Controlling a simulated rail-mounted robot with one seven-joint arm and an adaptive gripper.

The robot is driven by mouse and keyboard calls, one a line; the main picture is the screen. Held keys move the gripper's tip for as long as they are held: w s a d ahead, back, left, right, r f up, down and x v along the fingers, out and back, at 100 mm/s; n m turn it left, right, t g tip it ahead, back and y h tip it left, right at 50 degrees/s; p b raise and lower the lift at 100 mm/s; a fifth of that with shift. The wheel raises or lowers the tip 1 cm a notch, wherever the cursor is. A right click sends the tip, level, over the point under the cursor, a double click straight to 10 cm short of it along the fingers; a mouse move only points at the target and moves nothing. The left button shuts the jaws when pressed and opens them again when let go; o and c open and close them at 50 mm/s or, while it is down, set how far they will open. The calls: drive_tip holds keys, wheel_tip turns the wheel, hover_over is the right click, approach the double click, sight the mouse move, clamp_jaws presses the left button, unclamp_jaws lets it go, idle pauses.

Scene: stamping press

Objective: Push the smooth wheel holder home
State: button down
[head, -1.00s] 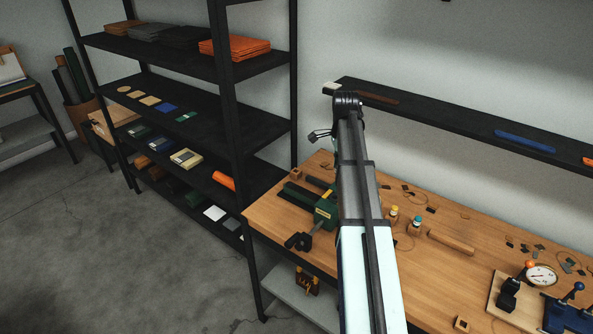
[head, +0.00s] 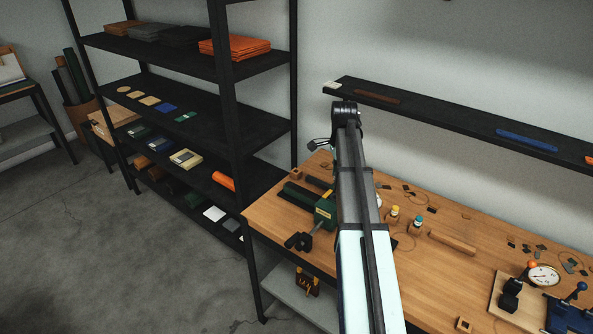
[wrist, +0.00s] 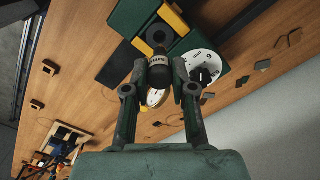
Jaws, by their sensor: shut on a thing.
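In the wrist view my gripper (wrist: 158,90) has its two dark fingers on either side of a dark round piece with a pale lettered band (wrist: 158,62), which I take for the smooth wheel holder. My gripper is shut on it. Above it a dark ring (wrist: 157,35) meets the green and yellow press (wrist: 133,17); whether the holder is fully seated I cannot tell. A white marked dial (wrist: 203,66) is right of the holder. A pale round face (wrist: 155,97) shows below the holder, between the fingers. In the head view my arm hides the gripper and holder.
In the head view a green machine (head: 325,212) with a black-ended handle (head: 299,241) stands left of my arm on the wooden bench (head: 440,270). A gauge (head: 543,275) is farther right. A dark wall shelf (head: 450,122) runs behind.

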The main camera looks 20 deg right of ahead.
drive_tip(key=shift+f, duration=0.15)
drive_tip(key=shift+f+b, duration=0.5)
drive_tip(key=shift+f, duration=0.95)
drive_tip(key=shift+f, duration=0.25)
idle(0.6)
drive_tip(key=shift+f, duration=0.35)
drive_tip(key=shift+f+b, duration=0.4)
drive_tip(key=shift+f, duration=0.9)
drive_tip(key=c, duration=0.9)
unclamp_jaws()
wheel_tip(320, 180, up, 12)
drive_tip(key=shift+r, duration=0.1)
